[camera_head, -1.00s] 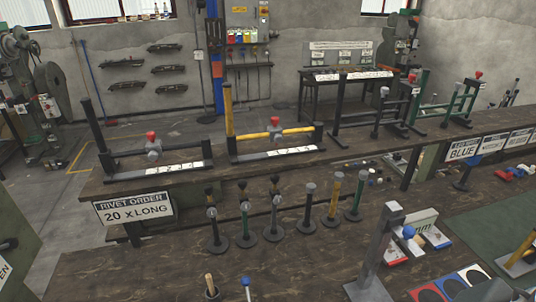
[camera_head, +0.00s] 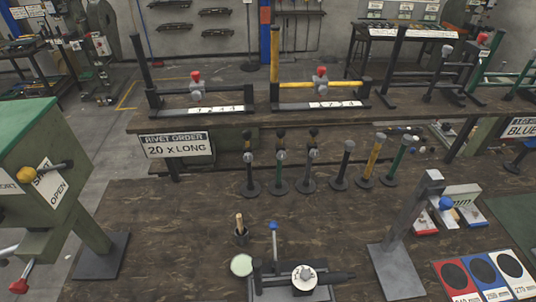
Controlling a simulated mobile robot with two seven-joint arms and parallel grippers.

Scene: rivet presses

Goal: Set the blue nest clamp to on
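A small fixture (camera_head: 295,280) with a dark base, a round pale dial and a dark horizontal bar sits at the bottom middle of the bench. An upright lever with a blue knob (camera_head: 273,227) stands at its left; this may be the blue nest clamp, but I cannot tell for sure. A grey angled post (camera_head: 405,220) to the right carries another blue ball (camera_head: 446,202) near its top. No readable on or off mark shows on either. Neither of my grippers is in view.
A green machine (camera_head: 40,170) with an open/shut sign stands at the left. Several upright rods (camera_head: 345,165) stand behind the fixture. Red, blue and white cards (camera_head: 482,275) lie at the right. The bench at left of the fixture is mostly clear.

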